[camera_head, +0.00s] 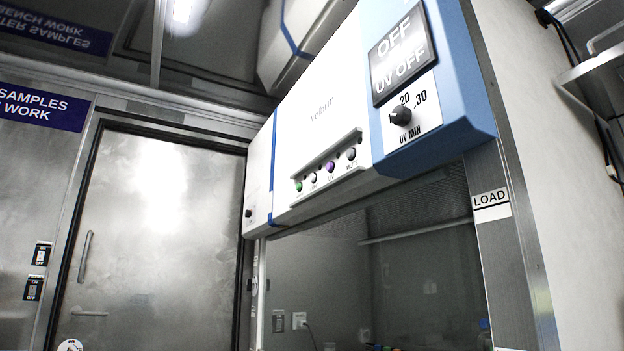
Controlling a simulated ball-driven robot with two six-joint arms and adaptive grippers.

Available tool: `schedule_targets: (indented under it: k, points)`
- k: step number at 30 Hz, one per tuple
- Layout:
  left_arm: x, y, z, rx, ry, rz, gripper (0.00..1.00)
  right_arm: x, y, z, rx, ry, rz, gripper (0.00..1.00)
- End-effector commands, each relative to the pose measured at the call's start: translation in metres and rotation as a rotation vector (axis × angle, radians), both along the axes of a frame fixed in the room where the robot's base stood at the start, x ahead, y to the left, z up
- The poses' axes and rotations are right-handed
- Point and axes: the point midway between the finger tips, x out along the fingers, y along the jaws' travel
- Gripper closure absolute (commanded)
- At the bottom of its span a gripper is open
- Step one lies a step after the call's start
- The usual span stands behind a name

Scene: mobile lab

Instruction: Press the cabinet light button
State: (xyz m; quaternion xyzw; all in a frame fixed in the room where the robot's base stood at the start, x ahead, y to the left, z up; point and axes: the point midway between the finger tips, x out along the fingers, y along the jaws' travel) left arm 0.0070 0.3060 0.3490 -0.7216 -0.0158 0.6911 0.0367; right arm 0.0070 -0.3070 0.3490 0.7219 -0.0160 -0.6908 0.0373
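The cabinet (330,115) is white with blue trim and fills the middle and right of the head view, seen from below. Its slanted front carries a row of round buttons: a green one (298,186), a pale one (314,178), a purple one (330,168) and a dark grey one (351,154). Small labels sit under the buttons, most too small to read; I cannot tell for sure which is the light button. A display (401,53) reads "OFF" and "UV OFF". A black knob (401,115) marked "UV MIN" is below it. Neither gripper is in view.
A closed metal door (150,240) with a handle stands at the left. Wall switches (38,270) are left of it. Below the cabinet's front is a glass-fronted opening (330,270). A "LOAD" label (490,198) is on the right post. A shelf (595,65) juts out upper right.

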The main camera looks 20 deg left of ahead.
Motion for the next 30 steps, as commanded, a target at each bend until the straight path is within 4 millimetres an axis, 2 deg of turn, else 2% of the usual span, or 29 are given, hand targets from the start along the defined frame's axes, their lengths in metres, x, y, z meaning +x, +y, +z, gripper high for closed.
schedule_targets:
  k: [1, 5, 6, 30]
  points:
    - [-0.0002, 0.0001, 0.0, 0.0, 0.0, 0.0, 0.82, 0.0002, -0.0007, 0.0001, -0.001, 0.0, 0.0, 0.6]
    - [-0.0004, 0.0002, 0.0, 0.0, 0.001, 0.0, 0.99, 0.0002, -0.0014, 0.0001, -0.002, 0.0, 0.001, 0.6]
    - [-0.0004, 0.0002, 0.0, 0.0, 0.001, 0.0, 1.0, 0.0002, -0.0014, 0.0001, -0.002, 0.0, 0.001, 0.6]
    - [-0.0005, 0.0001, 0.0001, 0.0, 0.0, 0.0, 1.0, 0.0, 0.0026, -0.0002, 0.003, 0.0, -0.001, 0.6]
